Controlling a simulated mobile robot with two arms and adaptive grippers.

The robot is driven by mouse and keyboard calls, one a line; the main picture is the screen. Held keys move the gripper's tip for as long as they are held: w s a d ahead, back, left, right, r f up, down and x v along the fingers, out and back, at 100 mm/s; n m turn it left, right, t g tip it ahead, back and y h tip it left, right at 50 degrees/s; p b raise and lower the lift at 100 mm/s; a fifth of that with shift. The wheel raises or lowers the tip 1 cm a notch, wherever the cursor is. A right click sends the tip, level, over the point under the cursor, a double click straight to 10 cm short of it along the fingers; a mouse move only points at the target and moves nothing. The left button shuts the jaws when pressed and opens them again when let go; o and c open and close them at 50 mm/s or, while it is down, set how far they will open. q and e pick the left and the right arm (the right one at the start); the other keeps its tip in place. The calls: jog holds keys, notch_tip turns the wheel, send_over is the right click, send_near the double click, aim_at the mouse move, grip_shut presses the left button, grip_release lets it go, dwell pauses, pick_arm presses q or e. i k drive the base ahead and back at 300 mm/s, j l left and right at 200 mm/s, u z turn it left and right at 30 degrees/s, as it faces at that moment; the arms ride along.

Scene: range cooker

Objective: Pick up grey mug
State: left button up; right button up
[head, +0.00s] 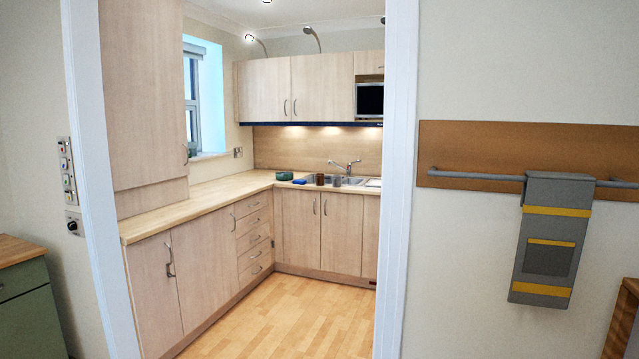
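Through the doorway, a small grey mug-like object (337,181) stands on the far counter in front of the sink (352,180). It is too small to make out its handle. A brown cup-shaped object (320,179) stands just left of it. Neither of my grippers is in view.
A white door frame (397,180) bounds the opening on the right. The wooden counter (190,203) runs along the left and back walls. A green bowl (284,175) and a blue item (300,181) sit near its corner. The wood floor (290,325) is clear. A grey towel (550,235) hangs at right.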

aim_at(337, 178)
jog(key=i+j, duration=0.3)
jog(key=i, duration=0.2)
jog(key=i+j+u, duration=0.15)
jog(key=i+j, duration=0.15)
jog(key=i, duration=0.25)
jog(key=i+j, duration=0.25)
jog(key=i, duration=0.25)
jog(key=i+j+u, duration=0.1)
jog(key=i, duration=0.45)
jog(key=i+j, duration=0.3)
jog(key=i, duration=0.25)
jog(key=i+l+u, duration=0.2)
jog(key=i+l, duration=0.4)
jog(key=i, duration=0.3)
jog(key=i+l+u, duration=0.2)
jog(key=i+l, duration=0.6)
